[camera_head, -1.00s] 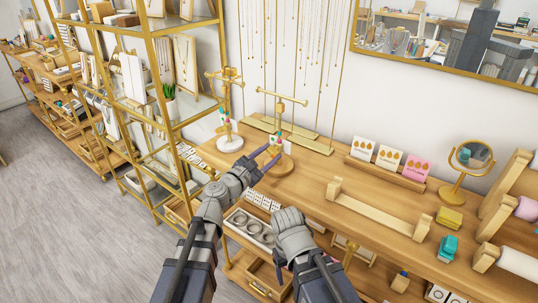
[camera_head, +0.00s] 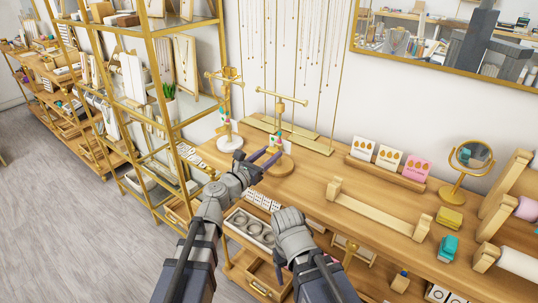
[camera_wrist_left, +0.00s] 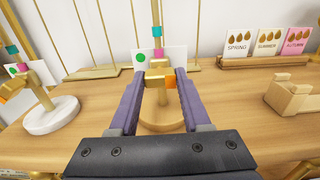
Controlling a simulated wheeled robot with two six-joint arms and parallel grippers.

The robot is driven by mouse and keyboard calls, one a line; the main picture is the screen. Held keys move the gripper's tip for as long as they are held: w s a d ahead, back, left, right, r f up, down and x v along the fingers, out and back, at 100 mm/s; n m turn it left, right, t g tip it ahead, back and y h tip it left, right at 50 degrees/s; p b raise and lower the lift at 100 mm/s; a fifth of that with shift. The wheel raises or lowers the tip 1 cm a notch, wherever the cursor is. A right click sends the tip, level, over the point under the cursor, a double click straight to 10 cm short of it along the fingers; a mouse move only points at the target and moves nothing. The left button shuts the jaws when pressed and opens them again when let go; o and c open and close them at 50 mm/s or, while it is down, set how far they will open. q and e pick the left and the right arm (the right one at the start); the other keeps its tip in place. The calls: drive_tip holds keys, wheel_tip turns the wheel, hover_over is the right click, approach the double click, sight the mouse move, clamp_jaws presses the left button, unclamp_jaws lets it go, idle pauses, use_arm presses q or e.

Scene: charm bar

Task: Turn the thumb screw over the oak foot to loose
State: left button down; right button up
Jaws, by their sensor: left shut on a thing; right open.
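The stand with the round oak foot (camera_head: 280,167) is on the counter; its brass post and T-bar (camera_head: 281,98) rise above it. In the left wrist view the brass thumb screw (camera_wrist_left: 155,78), with an orange patch on its right, sits on the post over the oak foot (camera_wrist_left: 160,124). My left gripper (camera_head: 274,157) has its purple fingers on either side of the screw and is shut on it; its fingers also show in the left wrist view (camera_wrist_left: 160,80). A white card with a green dot (camera_wrist_left: 141,57) is behind. My right gripper (camera_head: 291,240) is open, low, away from the stand.
A similar stand with a white foot (camera_head: 230,143) is just left. A brass shelf rack (camera_head: 158,90) stands left of the counter. An earring card holder (camera_head: 385,174), a wooden bar rack (camera_head: 375,215) and a round mirror (camera_head: 472,156) are to the right.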

use_arm(q)
drive_tip(key=shift+s, duration=0.1)
drive_tip(key=shift+c, duration=1.8)
unclamp_jaws()
